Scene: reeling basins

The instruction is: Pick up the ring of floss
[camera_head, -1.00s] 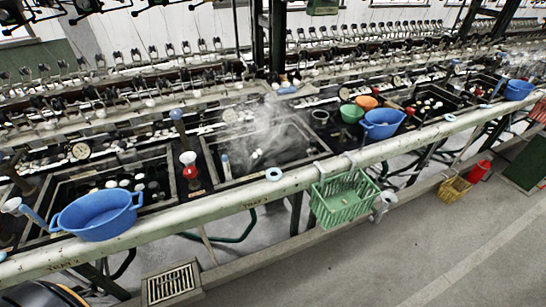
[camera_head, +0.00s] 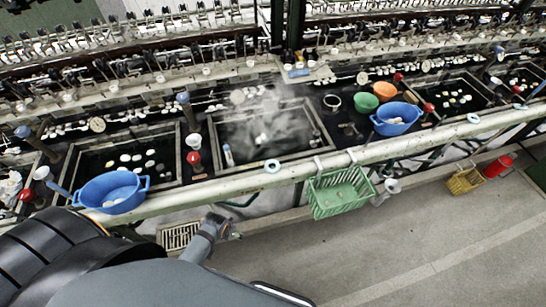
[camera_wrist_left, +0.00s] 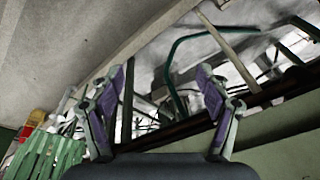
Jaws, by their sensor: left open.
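A small pale-blue ring (camera_head: 272,166), which looks like the ring of floss, lies on the long pale rail (camera_head: 232,183) in front of the steaming basin. A similar ring (camera_head: 473,118) lies further right on the same rail. My left gripper (camera_head: 218,226) is below the rail, in front of it and to the lower left of the nearer ring, apart from it. In the left wrist view the two fingers (camera_wrist_left: 160,88) are spread with nothing between them. No ring can be made out in that view. My right gripper is not in view.
A green basket (camera_head: 340,196) hangs on the rail right of the nearer ring. A blue basin (camera_head: 112,192) sits at the rail's left. The steaming basin (camera_head: 265,140) lies behind. A yellow basket (camera_head: 465,180) and red container (camera_head: 497,167) stand on the floor at right.

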